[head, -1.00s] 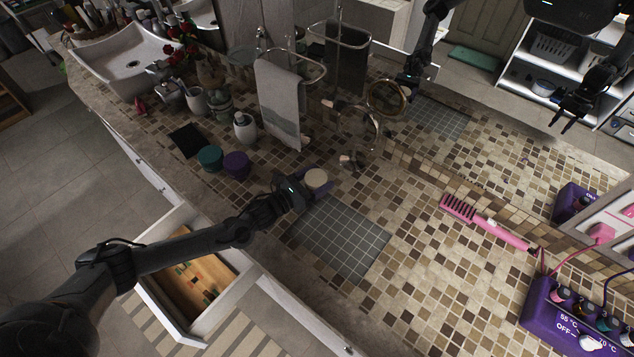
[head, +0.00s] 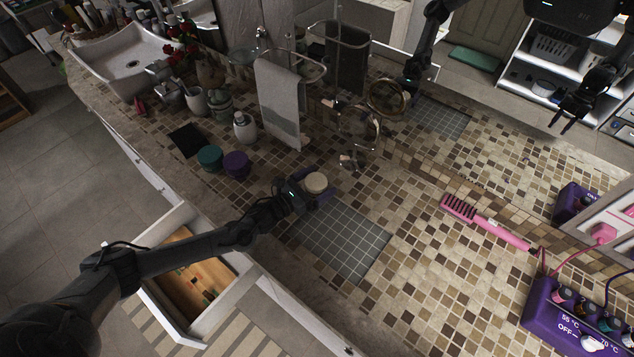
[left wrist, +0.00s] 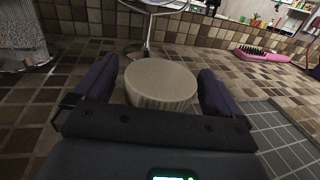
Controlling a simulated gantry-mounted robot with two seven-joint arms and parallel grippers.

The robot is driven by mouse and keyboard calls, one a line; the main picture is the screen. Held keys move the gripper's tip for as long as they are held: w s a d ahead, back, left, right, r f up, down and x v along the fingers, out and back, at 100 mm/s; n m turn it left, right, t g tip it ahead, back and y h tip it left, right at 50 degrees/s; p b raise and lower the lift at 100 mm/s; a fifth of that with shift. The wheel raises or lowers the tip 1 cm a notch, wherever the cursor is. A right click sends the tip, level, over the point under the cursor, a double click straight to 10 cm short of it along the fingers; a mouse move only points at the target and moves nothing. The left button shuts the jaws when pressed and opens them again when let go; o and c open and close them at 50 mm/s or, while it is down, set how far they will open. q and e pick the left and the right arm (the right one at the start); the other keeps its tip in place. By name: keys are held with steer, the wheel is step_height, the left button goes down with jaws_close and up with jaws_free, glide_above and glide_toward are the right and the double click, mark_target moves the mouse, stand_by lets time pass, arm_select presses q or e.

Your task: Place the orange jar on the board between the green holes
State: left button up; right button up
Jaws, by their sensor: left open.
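My left gripper (head: 312,187) is open at a round jar with a pale beige top (head: 316,182), near the grey grid mat's back-left corner. In the left wrist view the jar (left wrist: 160,82) stands upright between the two dark purple fingers (left wrist: 158,90), with gaps at its sides. It looks beige, and I see no clearly orange jar. A wooden board (head: 190,268) with small green and red marks lies in the open drawer at lower left; my left arm crosses over part of it. My right gripper shows only as a reflection in the mirror.
A teal jar (head: 209,157) and a purple jar (head: 236,165) stand left of the gripper. The grey grid mat (head: 345,240) is empty. A chrome stand (head: 358,130) is behind the jar. A pink brush (head: 485,222) and a purple box (head: 570,318) lie right.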

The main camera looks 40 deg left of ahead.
arm_select(q)
steer(key=shift+r, duration=0.1)
steer(key=shift+r, duration=0.15)
steer(key=p+v, duration=0.1)
steer(key=v, duration=1.1)
